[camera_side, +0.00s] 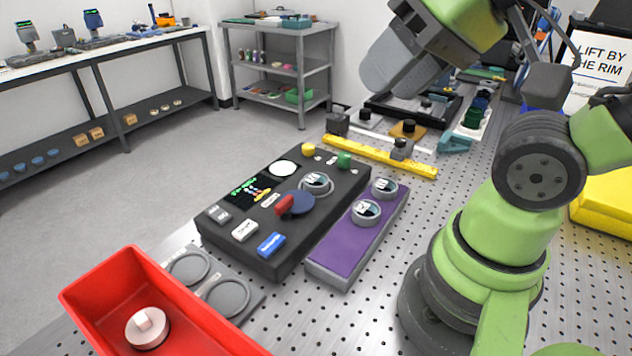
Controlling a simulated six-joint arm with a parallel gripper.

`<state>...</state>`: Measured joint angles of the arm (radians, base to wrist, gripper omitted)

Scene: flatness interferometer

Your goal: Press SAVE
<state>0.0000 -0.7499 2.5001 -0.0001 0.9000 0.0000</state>
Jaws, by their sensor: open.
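A black control box (297,242) stands on the perforated metal table, with a small lit display (247,191) on its top. Along its near left side sit a grey button (219,215), a white button (244,230) and a blue button (271,244). Their lettering is too small to read surely, so I cannot tell which is SAVE. My gripper (388,70) is open, high above and behind the box, well apart from the buttons. Its tips are not clearly separated in this view.
A red-and-blue knob (294,204) rises from the box. A purple block (340,248) with round pieces stands to its right. A red bin (196,313) holding a white disc stands in front, beside a grey ring plate (252,305). A yellow bar (375,154) lies behind.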

